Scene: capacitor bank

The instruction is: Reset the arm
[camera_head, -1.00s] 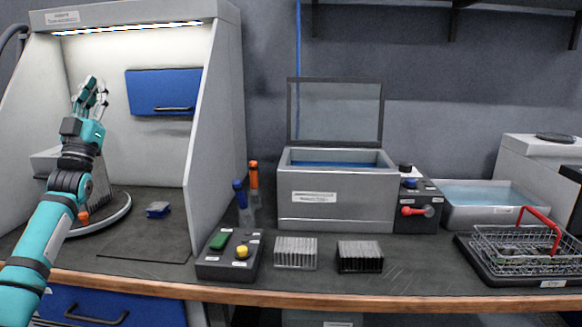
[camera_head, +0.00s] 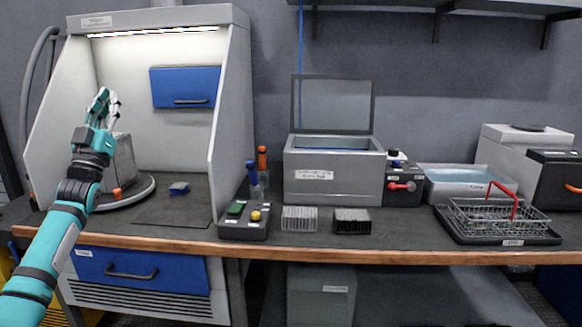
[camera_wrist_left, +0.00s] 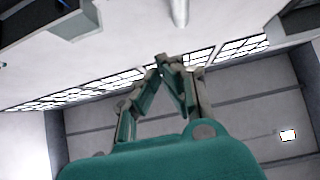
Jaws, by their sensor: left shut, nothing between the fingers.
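My left arm comes in from the left in the head view and is raised in front of the grey hood (camera_head: 225,120). My left gripper (camera_head: 108,94) points up, shut and empty, above a grey block-shaped unit (camera_head: 124,160) on a round base. In the left wrist view the fingertips of the left gripper (camera_wrist_left: 172,62) meet, with only ceiling and wall behind them. My right gripper is not in view.
The bench holds a button box (camera_head: 243,222), two finned blocks (camera_head: 299,218), an open-lidded grey tank (camera_head: 333,180), a control box with a red lever (camera_head: 402,187), a water basin (camera_head: 455,187) and a wire basket (camera_head: 498,218).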

